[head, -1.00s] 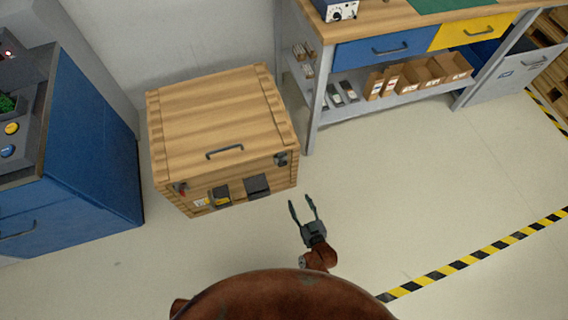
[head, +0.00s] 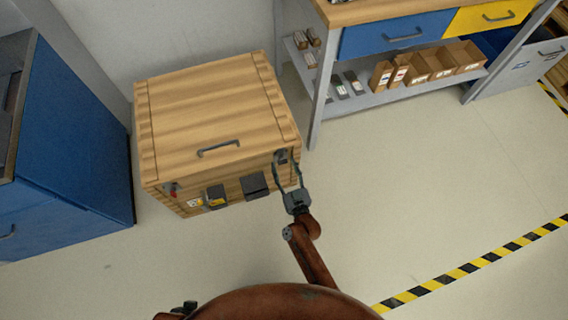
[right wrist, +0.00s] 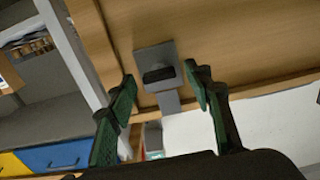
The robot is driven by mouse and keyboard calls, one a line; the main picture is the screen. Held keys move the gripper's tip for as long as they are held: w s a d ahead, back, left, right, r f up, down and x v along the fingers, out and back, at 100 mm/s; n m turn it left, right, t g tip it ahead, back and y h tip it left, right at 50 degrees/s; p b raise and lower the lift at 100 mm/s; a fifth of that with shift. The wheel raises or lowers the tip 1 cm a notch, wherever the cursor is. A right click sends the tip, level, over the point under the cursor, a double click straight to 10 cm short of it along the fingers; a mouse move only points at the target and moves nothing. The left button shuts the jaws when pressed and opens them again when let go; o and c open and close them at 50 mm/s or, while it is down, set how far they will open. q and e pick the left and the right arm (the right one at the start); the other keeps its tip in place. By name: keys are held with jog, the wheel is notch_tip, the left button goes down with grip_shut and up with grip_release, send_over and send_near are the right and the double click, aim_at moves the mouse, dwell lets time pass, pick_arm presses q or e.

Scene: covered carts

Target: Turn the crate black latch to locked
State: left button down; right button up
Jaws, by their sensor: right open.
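The wooden crate (head: 205,105) stands on the floor with its lid closed. Its black latch (head: 282,156) is at the upper right of the front face. In the right wrist view the black latch (right wrist: 158,75) is a dark bar on a grey plate, lying roughly crosswise in the picture. My right gripper (head: 287,166) is open at the latch. In the right wrist view its green-padded fingers (right wrist: 160,80) stand on either side of the latch, with gaps visible. A small dark part of my left arm shows at the bottom edge; its jaws cannot be made out.
The crate front also carries a red latch (head: 172,189) and dark boxy fittings (head: 254,186). A handle (head: 218,148) is on the lid. A blue cabinet (head: 75,140) stands left, a workbench (head: 400,35) back right. The floor at right is clear up to striped tape (head: 470,267).

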pick_arm(q)
jog(key=shift+w+d+f, duration=0.15)
jog(key=shift+w, duration=0.05)
pick_arm(e)
jog(key=shift+w+a, duration=0.1)
jog(key=shift+w, duration=0.1)
jog(key=shift+c, duration=0.5)
jog(key=c, duration=1)
jog(key=shift+c, duration=0.2)
